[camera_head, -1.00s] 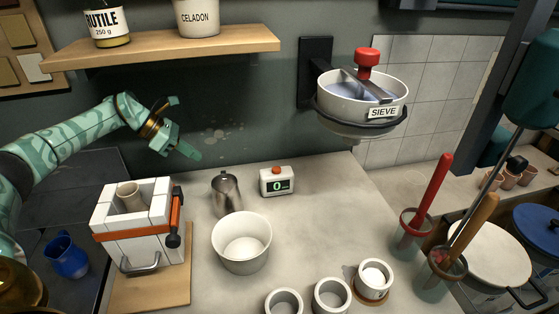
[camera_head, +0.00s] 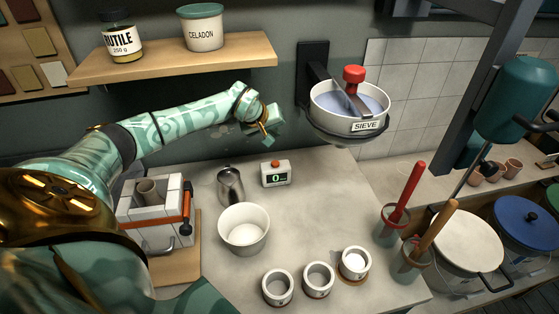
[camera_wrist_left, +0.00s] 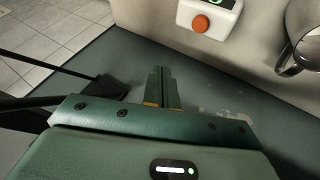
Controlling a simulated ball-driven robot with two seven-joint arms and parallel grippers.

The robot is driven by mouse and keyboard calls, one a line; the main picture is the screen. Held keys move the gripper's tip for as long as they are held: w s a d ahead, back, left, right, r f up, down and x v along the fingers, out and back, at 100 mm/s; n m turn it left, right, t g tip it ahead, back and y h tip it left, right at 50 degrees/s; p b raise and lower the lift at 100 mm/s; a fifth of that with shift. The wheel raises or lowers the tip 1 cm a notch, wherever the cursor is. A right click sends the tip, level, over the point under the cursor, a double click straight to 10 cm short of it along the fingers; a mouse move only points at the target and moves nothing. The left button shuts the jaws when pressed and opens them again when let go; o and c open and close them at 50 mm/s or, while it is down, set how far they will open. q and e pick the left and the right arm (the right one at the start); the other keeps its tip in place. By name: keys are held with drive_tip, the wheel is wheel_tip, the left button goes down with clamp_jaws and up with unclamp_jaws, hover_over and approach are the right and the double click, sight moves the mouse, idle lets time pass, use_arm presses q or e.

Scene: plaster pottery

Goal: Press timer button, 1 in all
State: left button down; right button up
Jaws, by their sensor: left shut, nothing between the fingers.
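The timer (camera_head: 276,174) is a small white box with a dark display showing a green 0 and an orange-red button (camera_head: 275,163) on top. It stands on the pale worktop near the back wall. In the left wrist view the timer (camera_wrist_left: 209,14) and its round button (camera_wrist_left: 200,25) show at the top, beyond the fingertips and to the right. My left gripper (camera_head: 268,139) is above and slightly left of the button, apart from it. In the left wrist view its fingers (camera_wrist_left: 161,88) are together with nothing between them. My right gripper is not in view.
A metal jug (camera_head: 231,187) stands left of the timer, and a white bowl (camera_head: 244,232) in front. The sieve (camera_head: 350,108) on its wall bracket hangs to the right. A brick kiln box (camera_head: 155,215) is at the left; several small cups line the front. The worktop right of the timer is clear.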

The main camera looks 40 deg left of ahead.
sight(274, 164)
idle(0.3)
use_arm(q)
wheel_tip(274, 164, down, 9)
drive_tip(key=b, duration=0.6)
drive_tip(key=shift+r, duration=0.1)
idle(1.8)
drive_tip(key=shift+f+b, duration=0.4)
drive_tip(key=shift+f+b, duration=0.3)
drive_tip(key=shift+f, duration=0.15)
idle(0.5)
drive_tip(key=shift+r, duration=0.15)
drive_tip(key=shift+r+p, duration=0.6)
drive_tip(key=shift+r, duration=0.15)
